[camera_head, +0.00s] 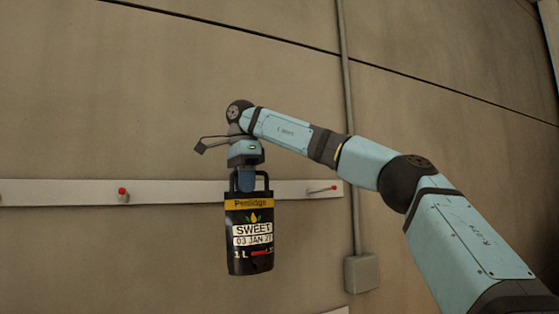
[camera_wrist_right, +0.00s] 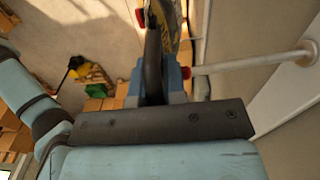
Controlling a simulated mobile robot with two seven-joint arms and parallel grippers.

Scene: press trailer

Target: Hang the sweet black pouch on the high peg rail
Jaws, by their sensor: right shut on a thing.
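The sweet black pouch (camera_head: 247,222) hangs upright in the head view, with a yellow "Penlidge" band and a white "SWEET" label. My right gripper (camera_head: 246,181) is shut on its black top handle. The pouch overlaps the high peg rail (camera_head: 60,194), a white strip on the wall; the picture does not settle the gap between them. In the right wrist view the dark handle (camera_wrist_right: 153,55) stands between the blue fingers of my right gripper (camera_wrist_right: 157,78). A pale peg (camera_wrist_right: 250,62) with a red tip reaches from the rail close beside the fingers. My left gripper is out of view.
A red-tipped peg (camera_head: 123,195) on the left and another peg (camera_head: 322,190) to the right of the pouch look empty. A grey conduit (camera_head: 348,120) runs down to a box (camera_head: 361,273). Boxes (camera_wrist_right: 95,105) lie far below in the wrist view.

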